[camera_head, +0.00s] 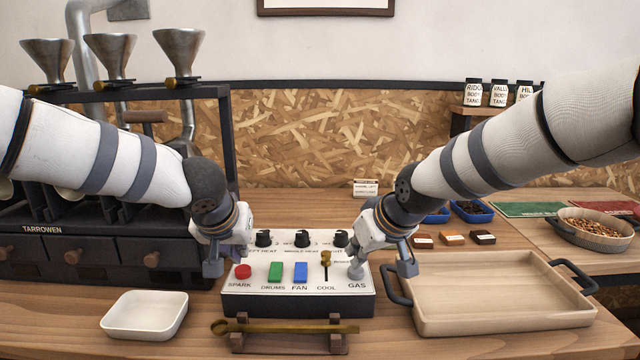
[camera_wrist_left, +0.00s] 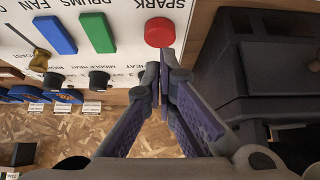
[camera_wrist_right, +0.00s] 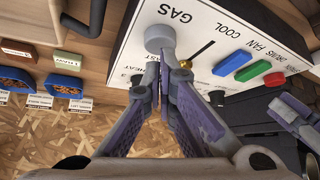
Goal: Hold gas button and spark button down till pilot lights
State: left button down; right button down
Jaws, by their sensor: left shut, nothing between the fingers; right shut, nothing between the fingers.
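The control box (camera_head: 298,303) stands on the counter, white-topped with labels. Its red round SPARK button (camera_head: 243,271) is at the left end; it also shows in the left wrist view (camera_wrist_left: 160,32). The grey round GAS button (camera_head: 356,271) is at the right end; it also shows in the right wrist view (camera_wrist_right: 160,38). My left gripper (camera_wrist_left: 163,62) is shut and empty, its tips right by the SPARK button's edge. My right gripper (camera_wrist_right: 166,66) is shut and empty, its tips right by the GAS button. I cannot tell whether either touches or presses. No pilot flame is visible.
Green DRUMS (camera_head: 275,271) and blue FAN (camera_head: 300,272) switches and a COOL lever (camera_head: 326,262) sit between the buttons, with black knobs (camera_head: 302,237) behind. A brass scoop (camera_head: 285,328) lies in front. A white dish (camera_head: 145,333) is left, a wooden tray (camera_head: 500,322) right.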

jog(key=shift+f, duration=0.65)
pick_arm(q)
jog(key=shift+f, duration=1.2)
dwell(0.4)
dwell(0.5)
